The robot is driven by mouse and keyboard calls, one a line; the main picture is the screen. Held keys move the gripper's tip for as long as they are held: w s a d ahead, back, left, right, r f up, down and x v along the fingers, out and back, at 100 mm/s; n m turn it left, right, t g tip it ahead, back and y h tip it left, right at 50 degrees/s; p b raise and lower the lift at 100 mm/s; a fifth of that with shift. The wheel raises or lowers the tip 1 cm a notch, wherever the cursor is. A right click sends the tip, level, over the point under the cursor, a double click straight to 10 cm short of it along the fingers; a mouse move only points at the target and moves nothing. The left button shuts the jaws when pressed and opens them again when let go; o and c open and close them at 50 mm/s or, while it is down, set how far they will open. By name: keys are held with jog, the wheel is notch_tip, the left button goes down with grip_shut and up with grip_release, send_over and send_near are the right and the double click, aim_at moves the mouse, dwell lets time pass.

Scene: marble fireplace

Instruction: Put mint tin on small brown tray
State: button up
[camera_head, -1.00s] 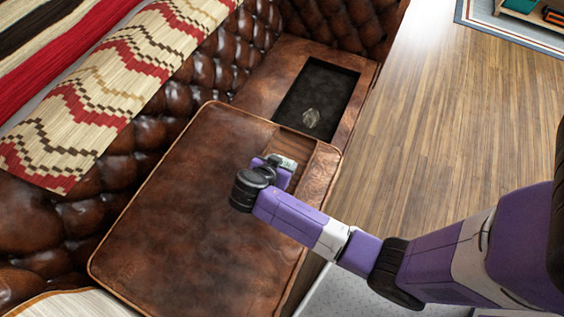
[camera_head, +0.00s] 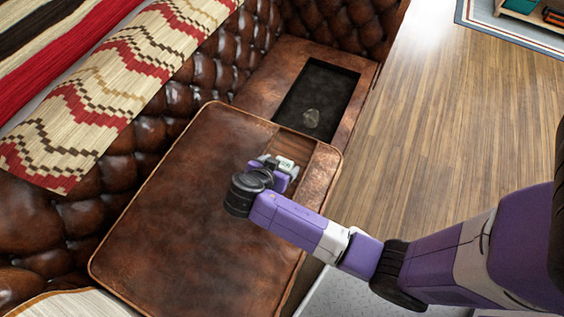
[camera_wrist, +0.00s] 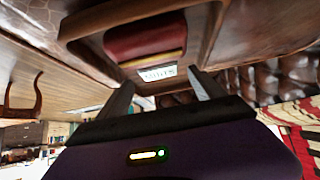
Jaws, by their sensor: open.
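In the wrist view, a small pale panel with lettering (camera_wrist: 158,73), which looks like the mint tin, shows between and just beyond my fingertips. My gripper (camera_wrist: 161,84) is open, with its fingers apart on either side of the panel in the picture. Contact cannot be told. In the head view my gripper (camera_head: 273,164) is low over the upper right part of a brown leather surface, and I cannot make out the tin there. A brown wooden recess (camera_head: 294,145) lies just beyond the gripper; whether it is the small brown tray is unclear.
A dark rectangular inset (camera_head: 325,88) holds a small clear object (camera_head: 311,118). Tufted leather (camera_head: 185,100) and a patterned woven cloth (camera_head: 105,90) lie to the left. In the wrist view a dark red block (camera_wrist: 145,40) with a gold edge sits close above the panel.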

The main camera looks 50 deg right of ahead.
jog(key=v, duration=0.9)
jog(key=shift+a+r, duration=0.25)
jog(key=s+f+n+t+y, duration=0.1)
jog(key=s+f+n, duration=0.1)
jog(key=n, duration=0.1)
jog(key=s+a+f+n+t+y, duration=0.1)
jog(key=s+f+n+y, duration=0.1)
jog(key=s+f, duration=0.1)
jog(key=shift+a+f+n+t, duration=0.25)
jog(key=shift+f+n+t, duration=0.1)
jog(key=shift+n+t, duration=0.05)
jog(key=s+n+y, duration=0.1)
jog(key=s+a+n+t+y, duration=0.1)
jog(key=shift+s+a+f+n+t, duration=0.15)
jog(key=shift+s+a+n+t, duration=0.15)
jog(key=shift+s+a, duration=0.1)
jog(key=s, duration=0.1)
jog(key=s+a+r+n+t+y, duration=0.1)
jog(key=s+r+n+y, duration=0.1)
jog(key=shift+s+a+r+t, duration=0.15)
jog(key=shift+s+a+t, duration=0.1)
jog(key=shift+a+t, duration=0.15)
jog(key=s+r+n+t+y, duration=0.1)
jog(key=s+r+n+t, duration=0.1)
jog(key=r, duration=0.9)
jog(key=s+r+n+t, duration=0.3)
jog(key=s+r+t, duration=0.2)
jog(key=r, duration=0.5)
jog(key=shift+s+r+y, duration=0.4)
jog(key=shift+s, duration=0.05)
